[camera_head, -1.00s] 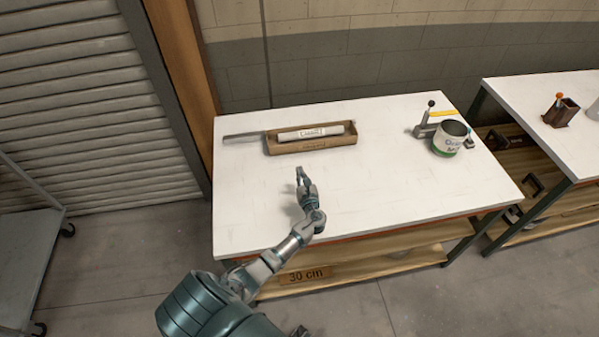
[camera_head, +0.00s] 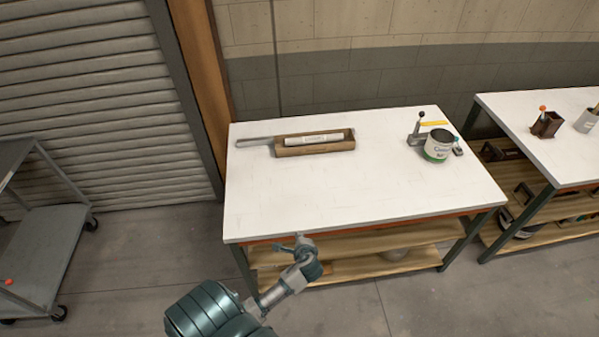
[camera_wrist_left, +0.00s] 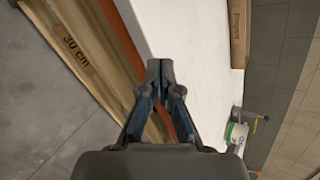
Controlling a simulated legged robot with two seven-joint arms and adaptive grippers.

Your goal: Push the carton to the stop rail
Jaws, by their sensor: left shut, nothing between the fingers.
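The carton (camera_head: 315,149) is an open brown box with a white roll lying in it, near the back left of the white table. The carton's edge also shows at the top of the left wrist view (camera_wrist_left: 240,30). My left gripper (camera_head: 290,243) is at the table's front edge, well apart from the carton. In the left wrist view its fingers (camera_wrist_left: 160,68) are together and empty. My right gripper is not in view.
A white and green can (camera_head: 437,147) and a clamp-like tool (camera_head: 418,132) stand at the table's back right. The middle of the white table (camera_head: 350,190) is clear. A second table (camera_head: 545,150) stands to the right, and a grey cart (camera_head: 45,245) at the left.

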